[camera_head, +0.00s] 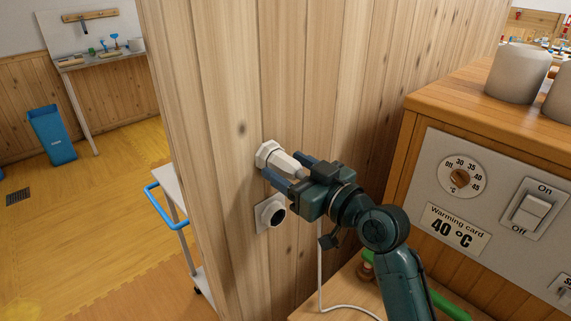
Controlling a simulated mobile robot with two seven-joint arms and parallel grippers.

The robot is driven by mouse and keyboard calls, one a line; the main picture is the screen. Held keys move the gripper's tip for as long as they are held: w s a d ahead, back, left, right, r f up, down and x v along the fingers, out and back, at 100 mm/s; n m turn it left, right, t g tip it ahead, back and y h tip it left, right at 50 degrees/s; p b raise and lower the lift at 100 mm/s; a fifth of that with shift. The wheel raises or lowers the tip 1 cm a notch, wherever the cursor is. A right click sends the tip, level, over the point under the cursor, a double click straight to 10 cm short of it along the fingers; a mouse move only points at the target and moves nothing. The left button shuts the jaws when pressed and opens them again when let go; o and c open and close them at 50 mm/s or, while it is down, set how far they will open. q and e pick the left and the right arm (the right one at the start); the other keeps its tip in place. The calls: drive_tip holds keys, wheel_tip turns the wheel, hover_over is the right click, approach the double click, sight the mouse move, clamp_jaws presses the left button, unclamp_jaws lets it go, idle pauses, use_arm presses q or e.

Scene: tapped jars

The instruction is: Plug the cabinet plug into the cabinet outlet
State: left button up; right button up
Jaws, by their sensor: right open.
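The white plug (287,163) sits at the upper wall socket (265,152) on the wooden panel, its front end against the socket. Whether it is fully seated I cannot tell. My right gripper (282,165) is open, with its blue fingers on either side of the plug's body. A white cable (320,282) hangs below the gripper and runs to the lower right; its upper end is hidden behind my gripper. A lower outlet (264,222) with a dark round face is just below, with nothing in it. My left gripper is not in view.
A wooden cabinet (424,119) with a dial (461,177), an on/off switch (533,207) and a "Warming card 40 °C" label stands at right, with grey jars (517,75) on top. A trolley with a blue handle (164,208) stands left of the panel.

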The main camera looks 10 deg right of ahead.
sight(304, 174)
idle(0.9)
drive_tip(key=c, duration=1.2)
drive_tip(key=o, duration=0.6)
drive_tip(key=c, duration=0.5)
drive_tip(key=shift+s+d+p, duration=0.1)
drive_tip(key=shift+p, duration=0.2)
drive_tip(key=shift+s+d, duration=0.1)
drive_tip(key=shift+s, duration=0.05)
drive_tip(key=shift+s, duration=0.1)
drive_tip(key=shift+v, duration=1.2)
